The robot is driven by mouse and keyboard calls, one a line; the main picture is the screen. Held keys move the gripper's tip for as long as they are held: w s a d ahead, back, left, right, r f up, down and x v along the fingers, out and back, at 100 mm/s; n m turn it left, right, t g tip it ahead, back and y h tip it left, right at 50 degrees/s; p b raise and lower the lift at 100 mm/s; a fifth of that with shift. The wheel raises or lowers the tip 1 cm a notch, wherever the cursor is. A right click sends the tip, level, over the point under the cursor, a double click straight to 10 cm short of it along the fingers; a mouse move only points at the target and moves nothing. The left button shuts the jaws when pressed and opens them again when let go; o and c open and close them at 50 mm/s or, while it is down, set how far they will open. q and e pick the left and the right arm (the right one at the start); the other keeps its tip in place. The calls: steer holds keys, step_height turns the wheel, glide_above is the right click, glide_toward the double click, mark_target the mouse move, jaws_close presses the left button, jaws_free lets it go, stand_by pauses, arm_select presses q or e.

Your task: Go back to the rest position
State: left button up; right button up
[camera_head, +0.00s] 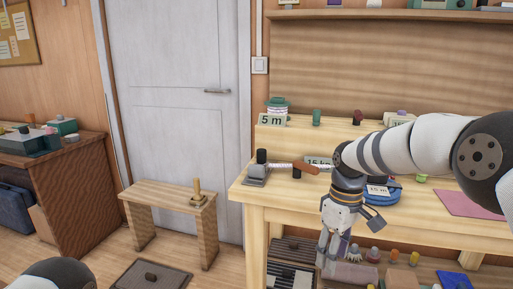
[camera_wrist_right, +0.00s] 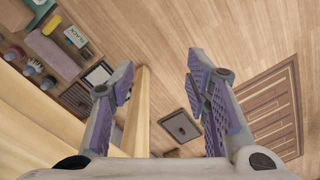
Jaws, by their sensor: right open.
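My right gripper (camera_head: 333,248) hangs fingers down in front of the bench's front edge. The right arm comes in from the right over the bench (camera_head: 262,190). A blue rope coil (camera_head: 382,194) with a "15 m" label lies on the bench, just right of the wrist and partly hidden by it. A green-topped coil (camera_head: 278,104) stands on the bench's raised shelf by a "5 m" sign. My left gripper is out of view.
A dark lid-like panel (camera_head: 150,277) lies on the floor; it also shows in the wrist view (camera_wrist_right: 180,127). A small wooden stool (camera_head: 160,194) stands before the door. Several bottles and boxes fill the bench's lower shelf. A brown-handled tool (camera_head: 305,167) lies near the wrist.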

steer(key=s+f+m+g+p, duration=0.15)
steer(key=s+f+m, duration=0.25)
steer(key=s+f, duration=1.75)
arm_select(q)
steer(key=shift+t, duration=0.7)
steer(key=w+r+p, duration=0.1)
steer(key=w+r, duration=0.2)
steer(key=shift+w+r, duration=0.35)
arm_select(e)
steer(key=s+d+r+m, duration=0.1)
steer(key=s+d+m, duration=0.1)
steer(key=s, duration=1.1)
steer(key=s+d+r+m, duration=0.2)
steer(key=s+d, duration=0.1)
steer(key=s, duration=1.1)
steer(key=shift+r, duration=0.15)
